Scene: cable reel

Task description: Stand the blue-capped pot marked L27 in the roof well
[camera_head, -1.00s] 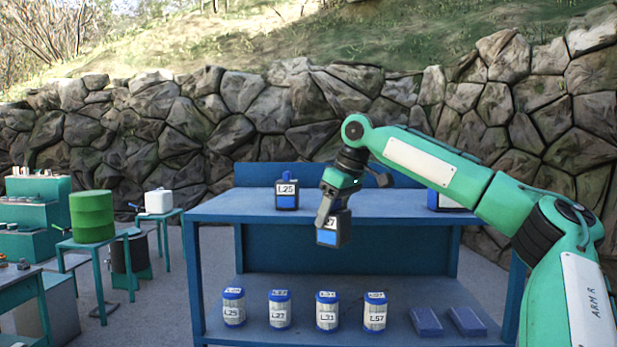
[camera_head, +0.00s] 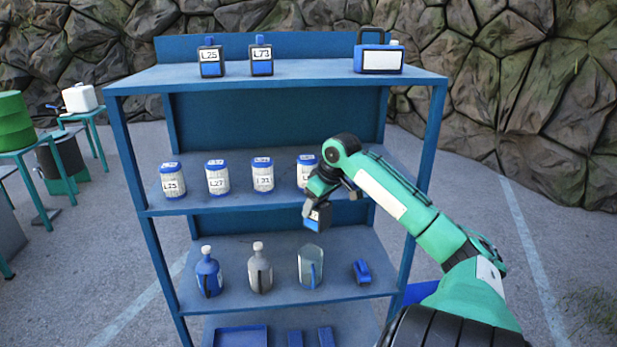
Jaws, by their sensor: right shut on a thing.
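The blue-capped pot marked L27 (camera_head: 217,177) stands upright on the rack's middle shelf, second from the left in a row of similar pots. The block's label is too small to read now. My left gripper is not in view. I cannot pick out a roof well in this view.
Pots L25 (camera_head: 173,181) and one with an unclear label (camera_head: 263,175) flank L27. Blocks L25 (camera_head: 211,58) and L73 (camera_head: 262,56) and a blue case (camera_head: 379,58) stand on the top shelf (camera_head: 310,69). Bottles (camera_head: 208,273) stand below. Floor at right is clear.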

